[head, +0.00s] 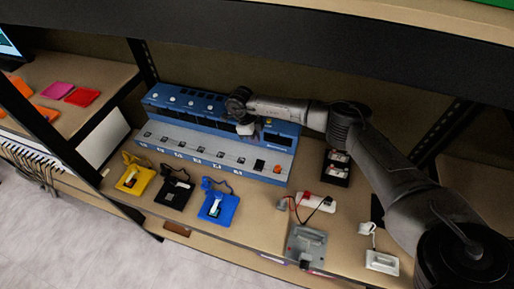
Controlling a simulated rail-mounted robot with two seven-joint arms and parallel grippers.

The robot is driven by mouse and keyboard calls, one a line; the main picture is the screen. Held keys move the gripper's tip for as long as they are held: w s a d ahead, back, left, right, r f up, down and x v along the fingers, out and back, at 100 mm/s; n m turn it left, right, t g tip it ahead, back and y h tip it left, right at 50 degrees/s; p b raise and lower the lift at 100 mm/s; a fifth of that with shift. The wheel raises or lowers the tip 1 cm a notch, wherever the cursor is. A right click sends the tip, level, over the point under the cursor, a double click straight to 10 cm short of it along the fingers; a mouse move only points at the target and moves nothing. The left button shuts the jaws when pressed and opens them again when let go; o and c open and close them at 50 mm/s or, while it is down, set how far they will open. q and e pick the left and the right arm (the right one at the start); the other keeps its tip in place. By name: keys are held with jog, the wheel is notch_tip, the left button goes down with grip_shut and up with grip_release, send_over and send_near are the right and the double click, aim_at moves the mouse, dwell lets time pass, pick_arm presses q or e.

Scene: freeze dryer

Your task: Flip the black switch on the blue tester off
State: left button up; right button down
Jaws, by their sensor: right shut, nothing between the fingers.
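The blue tester (200,149) is a long blue unit with a grey lower ledge, standing on the shelf in the middle of the head view. A small black switch (259,165) sits near the right end of its ledge, beside an orange-red part (277,168). Whether the switch is on or off is too small to tell. My right gripper (246,130) is shut and empty. It shows in front of the tester's upper face, above and a little left of the switch, apart from it in the picture. My left gripper is out of view.
Yellow (131,180), black (174,194) and blue (217,207) small devices stand along the shelf's front. A grey metal box (306,245) with wires and a white device (381,262) are to the right.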

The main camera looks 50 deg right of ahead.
jog(key=shift+d+v, duration=0.2)
jog(key=shift+v, duration=1)
jog(key=shift+w, duration=0.1)
